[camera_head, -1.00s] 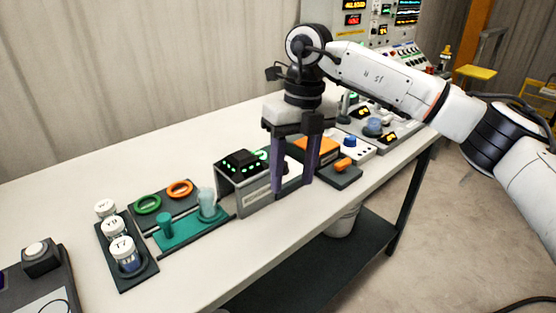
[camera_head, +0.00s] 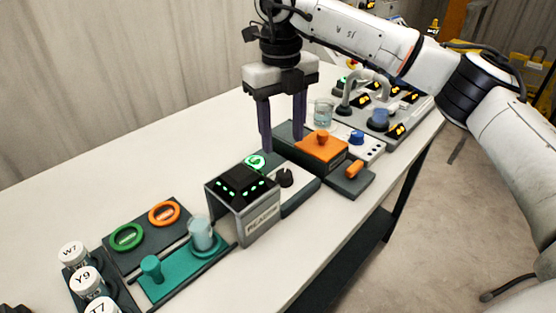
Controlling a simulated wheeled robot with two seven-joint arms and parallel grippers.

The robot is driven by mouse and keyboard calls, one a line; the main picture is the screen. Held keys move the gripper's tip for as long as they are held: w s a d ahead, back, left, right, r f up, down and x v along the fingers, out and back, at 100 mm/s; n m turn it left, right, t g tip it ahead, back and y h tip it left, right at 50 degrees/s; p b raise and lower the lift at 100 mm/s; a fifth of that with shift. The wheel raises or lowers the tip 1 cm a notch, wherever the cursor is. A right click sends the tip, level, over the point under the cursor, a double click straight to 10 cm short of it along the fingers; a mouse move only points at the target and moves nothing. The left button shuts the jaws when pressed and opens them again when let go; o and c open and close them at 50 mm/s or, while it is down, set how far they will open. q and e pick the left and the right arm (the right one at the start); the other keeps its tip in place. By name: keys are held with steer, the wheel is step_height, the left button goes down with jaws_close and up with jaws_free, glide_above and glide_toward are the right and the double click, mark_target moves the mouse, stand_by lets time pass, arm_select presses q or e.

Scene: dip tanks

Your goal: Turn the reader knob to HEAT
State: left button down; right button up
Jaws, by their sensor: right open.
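The reader (camera_head: 257,219) is a grey box with a black top and green lights, standing mid-table. On the pale panel at its right side sits a small dark knob (camera_head: 285,177), which I take as the reader knob. Its pointer and any HEAT mark are too small to read. A round green-lit dial (camera_head: 256,161) is behind it. My right gripper (camera_head: 282,144) points down, open and empty, its purple fingers apart. In the picture its tips are just above and behind the knob, not touching it. My left gripper is not in view.
An orange-topped block (camera_head: 321,148) and a blue knob (camera_head: 357,138) are right of the reader panel. A glass beaker (camera_head: 323,112) stands behind. A teal tray (camera_head: 183,272), green and orange rings and labelled jars are at left. The table's back left is clear.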

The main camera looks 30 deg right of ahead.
mark_target(284, 173)
steer(key=f, duration=0.9)
steer(key=shift+s+d, duration=0.15)
steer(key=shift+s, duration=0.05)
steer(key=shift+c, duration=0.5)
steer(key=c, duration=1)
steer(key=shift+o, duration=0.2)
steer(key=shift+n, duration=0.4)
steer(key=n, duration=1)
steer(key=shift+w+n+b, duration=0.1)
steer(key=shift+n+b, duration=0.2)
steer(key=shift+n, duration=0.1)
